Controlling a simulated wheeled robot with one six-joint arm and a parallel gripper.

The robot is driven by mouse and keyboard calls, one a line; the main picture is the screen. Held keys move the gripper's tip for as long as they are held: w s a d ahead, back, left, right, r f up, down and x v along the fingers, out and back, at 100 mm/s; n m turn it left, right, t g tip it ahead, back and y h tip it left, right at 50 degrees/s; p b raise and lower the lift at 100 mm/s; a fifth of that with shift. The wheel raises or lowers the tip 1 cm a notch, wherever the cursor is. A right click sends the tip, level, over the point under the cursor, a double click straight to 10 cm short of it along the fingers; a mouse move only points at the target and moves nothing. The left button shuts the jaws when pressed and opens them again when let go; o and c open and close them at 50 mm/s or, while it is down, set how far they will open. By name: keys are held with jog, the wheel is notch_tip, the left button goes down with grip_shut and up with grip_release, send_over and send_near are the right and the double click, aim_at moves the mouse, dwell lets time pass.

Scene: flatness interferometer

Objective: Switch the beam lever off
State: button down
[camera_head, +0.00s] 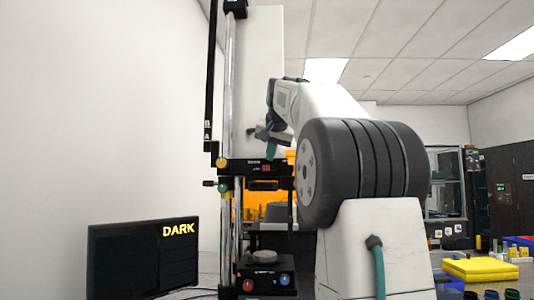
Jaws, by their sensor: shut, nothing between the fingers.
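The interferometer column (259,60) stands upright left of centre, with a tall white panel and metal rods. A black unit (250,166) with a small red display is mounted partway up it. A small dark knob or lever end (209,183) sticks out to the left just below that unit; I cannot tell whether it is the beam lever. The monitor (143,257) at lower left reads "DARK" in yellow. My gripper (270,153) is shut and empty, just above the black unit and in front of the white panel. I cannot tell whether it touches anything.
A low black box (265,280) with a red and a blue knob sits at the column's foot. A long black bar (211,90) marked A and B runs upright at the left. A yellow block (480,268) and small containers lie at right. My arm hides the middle.

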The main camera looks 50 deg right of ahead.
jog(key=shift+s+d+f, duration=0.15)
jog(key=shift+s+d, duration=0.1)
jog(key=shift+s, duration=0.15)
jog(key=s+a+r, duration=0.4)
jog(key=a+r, duration=0.1)
jog(key=r, duration=0.6)
jog(key=shift+s+a, duration=0.15)
jog(key=shift+a, duration=0.1)
dwell(0.3)
